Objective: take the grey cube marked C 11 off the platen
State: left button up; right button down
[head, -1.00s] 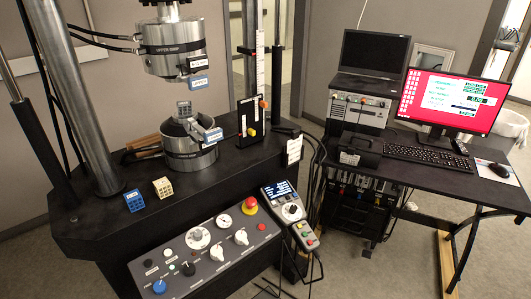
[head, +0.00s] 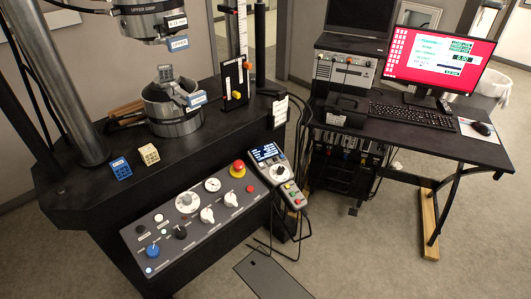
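A small grey cube (head: 166,73) sits on top of the lower platen (head: 174,112), a metal cylinder on the black machine bed. Any marking on the cube is too small to read. The upper grip (head: 150,20) hangs above it, with a clear gap between. A blue-labelled tag (head: 196,99) shows at the platen's right side. Neither of my grippers is in the head view.
The control panel (head: 190,218) slopes in front. A steel column (head: 60,85) stands left. A desk (head: 440,145) with a monitor (head: 447,60) is at right.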

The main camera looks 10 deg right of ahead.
aim_at(166, 72)
jog(key=i+l+u, duration=0.15)
jog(key=u, duration=0.2)
jog(key=i+l+u, duration=0.1)
jog(key=l+u, duration=0.25)
jog(key=i+l+u, duration=0.1)
jog(key=l+u, duration=0.2)
